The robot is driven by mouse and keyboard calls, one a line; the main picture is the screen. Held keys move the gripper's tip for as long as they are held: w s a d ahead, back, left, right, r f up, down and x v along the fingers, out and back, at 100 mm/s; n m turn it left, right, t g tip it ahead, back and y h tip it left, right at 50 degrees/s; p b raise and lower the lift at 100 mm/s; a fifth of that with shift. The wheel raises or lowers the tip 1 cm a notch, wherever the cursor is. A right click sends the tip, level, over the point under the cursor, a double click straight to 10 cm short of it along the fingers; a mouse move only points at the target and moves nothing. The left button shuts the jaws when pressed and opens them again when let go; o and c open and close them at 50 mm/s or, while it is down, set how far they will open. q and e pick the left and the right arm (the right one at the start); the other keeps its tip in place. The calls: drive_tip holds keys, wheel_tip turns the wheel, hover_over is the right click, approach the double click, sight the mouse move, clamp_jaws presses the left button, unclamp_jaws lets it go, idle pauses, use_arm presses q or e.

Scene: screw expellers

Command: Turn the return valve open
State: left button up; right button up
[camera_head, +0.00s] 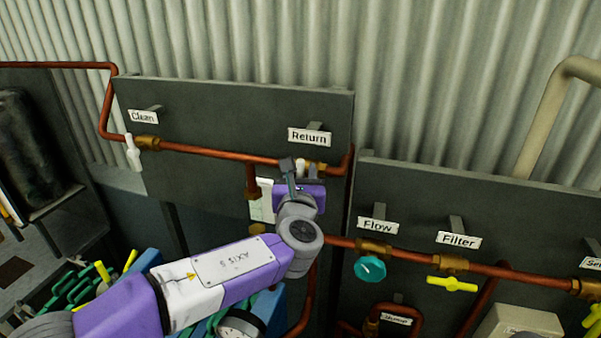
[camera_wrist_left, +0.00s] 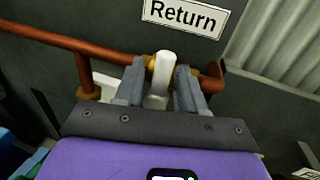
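The return valve's white handle (camera_wrist_left: 164,75) stands upright in the left wrist view, below the "Return" label (camera_wrist_left: 185,15). My left gripper (camera_wrist_left: 159,88) has its two grey fingers on either side of this handle. A narrow gap shows between the left-hand finger and the handle; the right-hand finger looks very close to it, and contact is unclear. In the head view my left gripper (camera_head: 294,172) is at the valve on the copper pipe, below the "Return" label (camera_head: 309,136), and hides most of the valve. My right gripper is not in view.
A copper pipe (camera_head: 205,152) runs left to the "Clean" valve (camera_head: 133,153) with a white handle. On the right panel are a teal "Flow" knob (camera_head: 370,269) and a yellow "Filter" handle (camera_head: 452,284). A gauge (camera_head: 240,327) lies below my left arm.

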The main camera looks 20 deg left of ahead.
use_arm(q)
clamp_jaws()
drive_tip(key=shift+a+f+n+g+h+b, duration=0.45)
drive_tip(key=shift+n+h+b, duration=0.4)
drive_tip(key=shift+n, duration=1.65)
drive_tip(key=shift+a+f+n+g+h+b, duration=0.35)
drive_tip(key=shift+n+h+b, duration=0.55)
drive_tip(key=shift+n, duration=1.6)
drive_tip(key=shift+a+f+n+g+h+b, duration=0.45)
drive_tip(key=shift+n+b, duration=0.65)
drive_tip(key=shift+n, duration=1.4)
drive_tip(key=shift+d, duration=0.15)
